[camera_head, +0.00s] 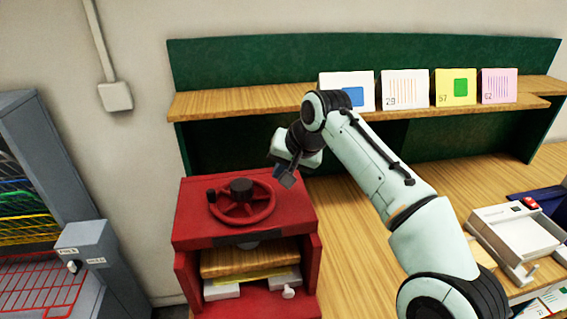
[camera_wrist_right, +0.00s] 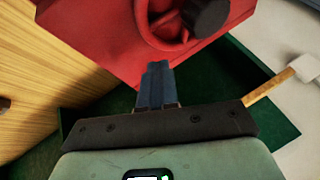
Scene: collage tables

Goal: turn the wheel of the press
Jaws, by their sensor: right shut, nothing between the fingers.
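The red press (camera_head: 200,220) stands on the left end of the wooden table. Its red wheel (camera_head: 240,213) with a dark hub lies flat on top, with a dark knob on the left of its rim. Under the top sit a wooden board and a yellowish sheet. My right gripper (camera_head: 283,178) is by the back right corner of the press, beside the wheel and apart from it. In the right wrist view its fingers (camera_wrist_right: 157,85) are shut together and empty, pointing toward the red top; the wheel (camera_wrist_right: 165,20) shows ahead, partly cut off by the frame. My left gripper is out of view.
A wooden shelf (camera_head: 225,101) with a green back holds several cards (camera_head: 405,90). A white device (camera_head: 518,235) with a red part is at the right. A grey cabinet with a wire rack (camera_head: 35,285) stands at the left. The wooden table (camera_head: 350,250) is mostly clear.

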